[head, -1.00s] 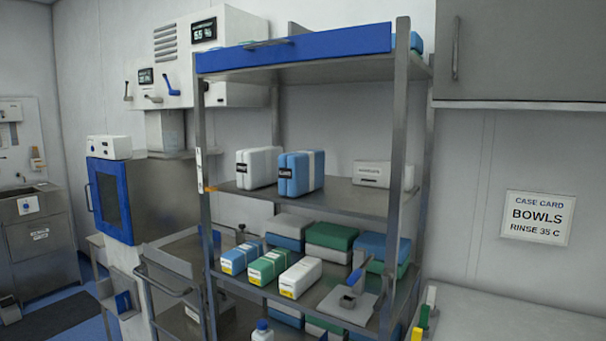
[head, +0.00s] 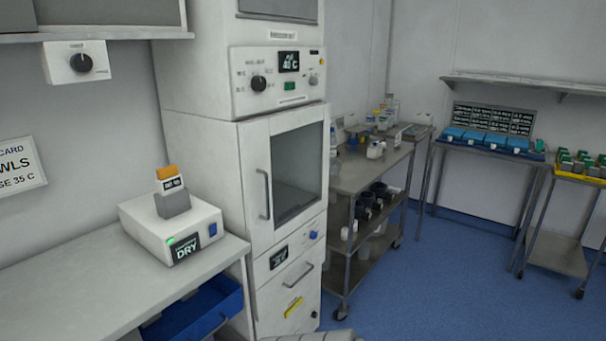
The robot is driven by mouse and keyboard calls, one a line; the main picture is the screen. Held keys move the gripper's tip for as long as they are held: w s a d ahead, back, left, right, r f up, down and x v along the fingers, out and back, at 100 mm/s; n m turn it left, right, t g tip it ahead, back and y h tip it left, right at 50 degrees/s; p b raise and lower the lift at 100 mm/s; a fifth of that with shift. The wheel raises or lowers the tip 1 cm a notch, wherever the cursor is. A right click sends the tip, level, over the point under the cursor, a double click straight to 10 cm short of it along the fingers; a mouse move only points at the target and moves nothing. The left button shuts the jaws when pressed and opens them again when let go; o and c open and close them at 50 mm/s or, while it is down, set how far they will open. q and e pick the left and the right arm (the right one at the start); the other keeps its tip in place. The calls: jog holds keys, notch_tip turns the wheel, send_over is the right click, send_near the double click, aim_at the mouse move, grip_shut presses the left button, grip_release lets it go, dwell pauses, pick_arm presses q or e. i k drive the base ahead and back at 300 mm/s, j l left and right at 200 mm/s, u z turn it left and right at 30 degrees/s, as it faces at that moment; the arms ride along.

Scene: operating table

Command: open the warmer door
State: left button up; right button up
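A tall white cabinet, which looks like the warmer (head: 218,160), stands left of centre in the head view. Its door (head: 297,165) has a dark glass window and a vertical grey handle (head: 264,194) on its left side. The door looks closed. Above it is a control panel (head: 278,80) with a knob and a small display reading about 40 C. Below it is a drawer front with a slanted handle (head: 298,276). Neither of my grippers is in view.
A counter (head: 130,285) with a white device marked DRY (head: 172,228) lies left of the cabinet, with a blue bin (head: 200,308) below. A steel trolley (head: 355,172) with bottles stands close on the right. Blue floor (head: 430,285) is open at front right.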

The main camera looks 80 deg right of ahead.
aim_at(254, 136)
jog(key=z, duration=2.65)
